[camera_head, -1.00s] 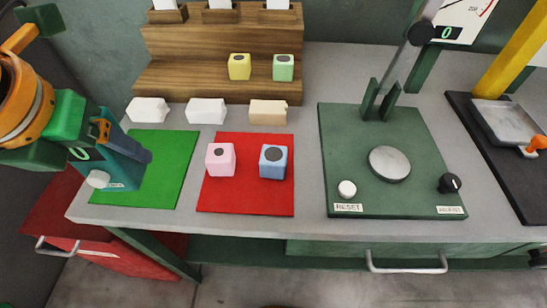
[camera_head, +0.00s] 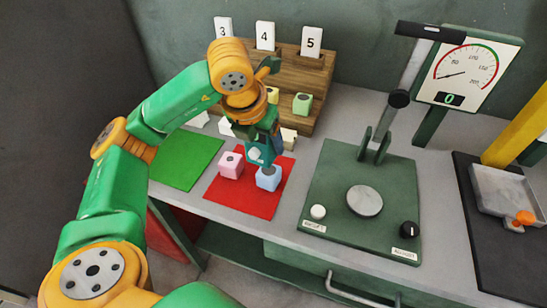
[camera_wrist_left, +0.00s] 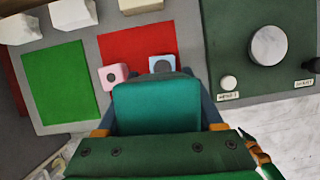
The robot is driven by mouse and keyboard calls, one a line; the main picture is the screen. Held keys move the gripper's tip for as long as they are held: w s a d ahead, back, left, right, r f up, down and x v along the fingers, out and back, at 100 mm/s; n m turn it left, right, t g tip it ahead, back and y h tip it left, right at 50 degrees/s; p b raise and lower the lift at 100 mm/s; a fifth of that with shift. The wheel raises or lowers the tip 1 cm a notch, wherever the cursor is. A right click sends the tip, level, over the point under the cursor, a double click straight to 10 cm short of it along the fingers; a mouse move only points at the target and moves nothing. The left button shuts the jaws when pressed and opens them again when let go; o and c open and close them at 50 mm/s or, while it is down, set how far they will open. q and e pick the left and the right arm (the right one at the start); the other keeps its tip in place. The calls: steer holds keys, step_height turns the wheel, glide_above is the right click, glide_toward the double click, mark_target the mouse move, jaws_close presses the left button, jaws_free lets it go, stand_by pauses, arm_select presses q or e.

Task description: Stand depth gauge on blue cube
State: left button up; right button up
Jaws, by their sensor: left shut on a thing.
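My left gripper (camera_head: 257,146) is shut on the teal depth gauge (camera_head: 257,156), which has a pale round part. In the left wrist view the gauge (camera_wrist_left: 155,106) fills the space between the fingers. The blue cube (camera_head: 267,180), with a dark round spot on top, sits on the right part of the red mat (camera_head: 240,205). The gauge is at the cube's back upper edge in the head view; I cannot tell whether they touch. In the wrist view the gauge hides part of the cube (camera_wrist_left: 162,63).
A pink cube (camera_head: 230,165) stands close left of the blue cube. The green mat (camera_head: 187,160) is bare. A green press (camera_head: 330,225) stands to the right. White blocks and a wooden stepped rack (camera_head: 315,75) are behind, partly hidden by my arm.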

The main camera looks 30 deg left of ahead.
mark_target(271, 145)
arm_select(q)
steer(key=w+f, duration=0.2)
steer(key=f, duration=0.1)
steer(key=shift+w+p, duration=0.3)
steer(key=shift+p, duration=0.1)
step_height(271, 145, down, 3)
steer(key=shift+a+r+p, duration=0.1)
steer(key=shift+p, duration=0.45)
steer(key=shift+f, duration=0.25)
steer(key=shift+f+b, duration=0.15)
steer(key=shift+b, duration=0.2)
steer(key=o, duration=1.5)
arm_select(e)
steer(key=shift+s+d+r, duration=0.1)
steer(key=shift+d+r, duration=0.45)
steer(key=shift+r, duration=0.25)
